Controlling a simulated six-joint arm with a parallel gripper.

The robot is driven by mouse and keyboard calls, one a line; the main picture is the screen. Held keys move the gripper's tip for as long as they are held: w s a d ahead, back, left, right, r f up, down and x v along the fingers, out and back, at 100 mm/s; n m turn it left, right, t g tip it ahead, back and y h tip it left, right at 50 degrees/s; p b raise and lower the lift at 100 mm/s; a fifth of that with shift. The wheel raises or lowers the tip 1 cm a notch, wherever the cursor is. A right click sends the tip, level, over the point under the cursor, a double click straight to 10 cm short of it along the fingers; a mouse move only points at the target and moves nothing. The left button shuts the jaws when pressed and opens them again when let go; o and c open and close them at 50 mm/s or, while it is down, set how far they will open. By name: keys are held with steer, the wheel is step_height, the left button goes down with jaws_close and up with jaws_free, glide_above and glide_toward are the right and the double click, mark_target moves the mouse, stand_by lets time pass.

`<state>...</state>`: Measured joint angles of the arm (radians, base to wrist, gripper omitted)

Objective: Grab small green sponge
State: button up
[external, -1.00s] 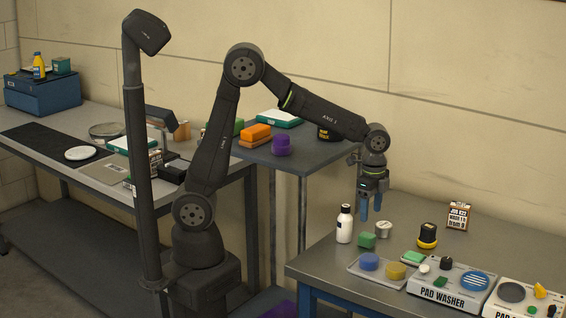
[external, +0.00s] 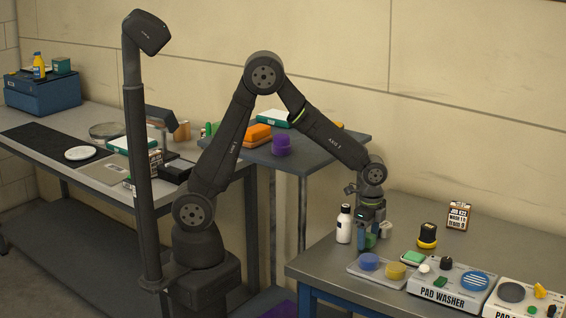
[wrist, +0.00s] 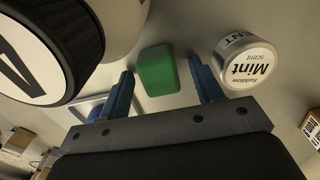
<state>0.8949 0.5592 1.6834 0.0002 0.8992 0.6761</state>
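The small green sponge (wrist: 158,70) is a rounded block on the right table. In the wrist view it lies between and just beyond the two blue fingers of my gripper (wrist: 161,68), with a gap on each side. My gripper is open and empty. In the external view my gripper (external: 369,243) is low over the table, and the sponge (external: 371,240) is partly hidden behind a finger.
A white bottle (external: 344,224) stands close to the left. A Mint scent tin (wrist: 248,64) sits close beside the right finger in the wrist view. A tray (external: 353,268) holds blue and yellow round pads in front. A green-topped pad (external: 413,257) and a pad washer (external: 450,292) stand to the right.

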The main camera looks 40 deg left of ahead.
steer(key=c, duration=1)
